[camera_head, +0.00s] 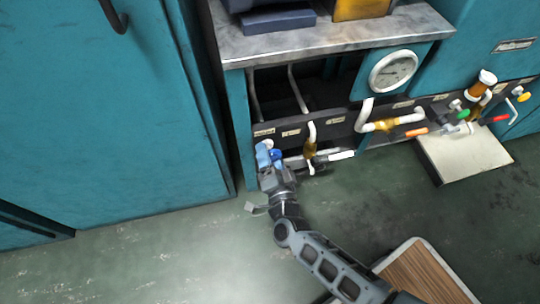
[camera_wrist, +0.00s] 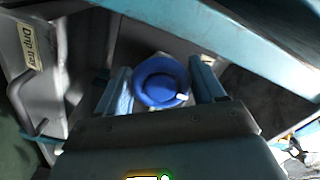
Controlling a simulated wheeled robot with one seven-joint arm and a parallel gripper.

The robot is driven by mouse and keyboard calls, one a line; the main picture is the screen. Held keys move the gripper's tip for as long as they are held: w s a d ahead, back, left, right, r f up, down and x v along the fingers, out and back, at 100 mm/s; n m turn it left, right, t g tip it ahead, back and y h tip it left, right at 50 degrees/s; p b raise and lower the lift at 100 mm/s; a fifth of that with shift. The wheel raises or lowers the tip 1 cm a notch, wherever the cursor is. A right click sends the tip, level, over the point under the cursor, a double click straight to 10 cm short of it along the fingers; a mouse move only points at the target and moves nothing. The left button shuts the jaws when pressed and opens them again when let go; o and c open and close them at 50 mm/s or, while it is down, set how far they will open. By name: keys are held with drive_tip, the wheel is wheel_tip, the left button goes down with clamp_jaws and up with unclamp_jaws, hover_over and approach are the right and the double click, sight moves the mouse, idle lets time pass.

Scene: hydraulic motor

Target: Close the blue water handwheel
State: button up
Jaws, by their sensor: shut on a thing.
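The blue water handwheel (camera_wrist: 158,84) shows in the wrist view as a round blue knob with a raised rim and a small pale mark at its right. My gripper (camera_head: 269,160) is at the lower front of the teal machine in the head view. Its two light-blue fingers stand on the left and right of the handwheel in the wrist view, and it is shut on the wheel. In the head view the gripper largely covers the wheel. The stem behind the wheel is hidden.
A teal cabinet (camera_head: 115,110) stands at left. A wooden-topped piece (camera_head: 425,275) is at lower right. Open floor (camera_head: 150,255) lies at lower left.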

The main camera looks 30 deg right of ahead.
drive_tip(key=shift+f, duration=0.1)
drive_tip(key=o, duration=1)
drive_tip(key=shift+s, duration=0.1)
drive_tip(key=shift+p+v, duration=1.1)
drive_tip(key=shift+v, duration=2.75)
